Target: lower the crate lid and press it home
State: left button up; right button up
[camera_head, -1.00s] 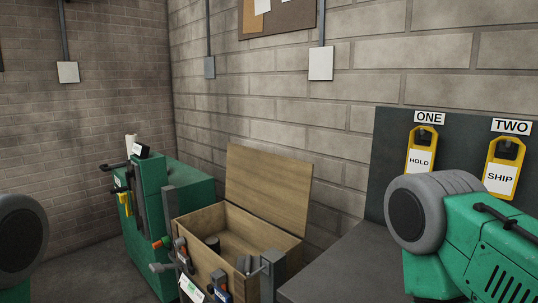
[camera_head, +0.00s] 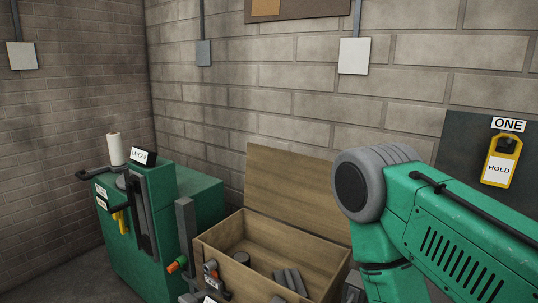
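The wooden crate (camera_head: 305,240) stands open at lower centre in the head view. Its lid (camera_head: 288,190) stands raised along the crate's far edge, leaning towards the brick wall. The crate's lower front is cut off by the picture's bottom edge. My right arm comes in from the right, and its grey joint covers the lid's right edge. Neither of my grippers is in view, so I cannot see whether they are open or shut.
A green machine (camera_head: 138,225) with a lever and a white roll (camera_head: 115,148) stands left of the crate. A grey upright post (camera_head: 187,228) stands by the crate's left side. A dark board at right carries a yellow HOLD tag (camera_head: 499,165).

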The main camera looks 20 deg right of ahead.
aim_at(294, 187)
jog(key=i+j, duration=0.15)
jog(key=i, duration=0.25)
jog(key=i+j, duration=0.15)
jog(key=i, duration=0.25)
jog(key=i+j, duration=0.15)
jog(key=i, duration=0.25)
